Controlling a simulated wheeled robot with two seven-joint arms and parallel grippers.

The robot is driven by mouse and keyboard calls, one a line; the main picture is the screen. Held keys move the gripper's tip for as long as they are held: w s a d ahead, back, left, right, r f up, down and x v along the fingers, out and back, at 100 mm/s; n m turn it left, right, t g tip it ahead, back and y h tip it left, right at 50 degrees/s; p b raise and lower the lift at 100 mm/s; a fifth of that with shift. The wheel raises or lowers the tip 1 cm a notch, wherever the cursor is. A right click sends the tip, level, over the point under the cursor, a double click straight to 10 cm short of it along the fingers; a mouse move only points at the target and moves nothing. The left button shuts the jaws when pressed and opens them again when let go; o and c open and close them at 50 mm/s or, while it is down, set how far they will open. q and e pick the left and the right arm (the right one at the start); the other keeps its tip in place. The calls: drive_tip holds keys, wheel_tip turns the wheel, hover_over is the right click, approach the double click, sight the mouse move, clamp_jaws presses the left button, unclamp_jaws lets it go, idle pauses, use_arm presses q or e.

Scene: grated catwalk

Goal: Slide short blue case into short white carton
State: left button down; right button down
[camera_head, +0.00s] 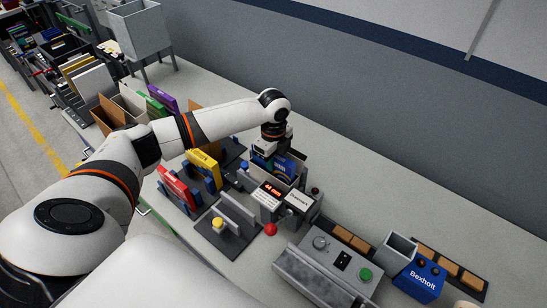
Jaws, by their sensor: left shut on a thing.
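My left gripper (268,153) is over the bench, pointing down, and is shut on the short blue case (284,168). The case is below and beside the fingers, tilted, and partly hidden by the gripper. It is right at a pale upright holder behind the small station with the red display. I cannot tell whether the case's lower edge is inside a carton there. The short white carton is not clearly made out; an open carton with pale walls and brown flaps (128,101) stands further left. My right gripper is not in view.
Red (178,188) and yellow (203,167) cases stand in blue racks left of the gripper. A display unit (270,194) and a plate with a yellow knob (218,223) are in front. A control box (327,262) and blue Bexholt box (421,279) are at right. Bare bench lies behind.

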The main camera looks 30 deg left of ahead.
use_arm(q)
drive_tip(key=shift+f, duration=0.1)
idle(0.3)
drive_tip(key=c, duration=1.2)
unclamp_jaws()
drive_tip(key=shift+o, duration=0.2)
wheel_tip(320, 180, up, 3)
drive_tip(key=p, duration=0.2)
drive_tip(key=shift+f+p, duration=0.2)
drive_tip(key=shift+p, duration=0.2)
drive_tip(key=shift+w+r, duration=0.1)
drive_tip(key=shift+r, duration=2.1)
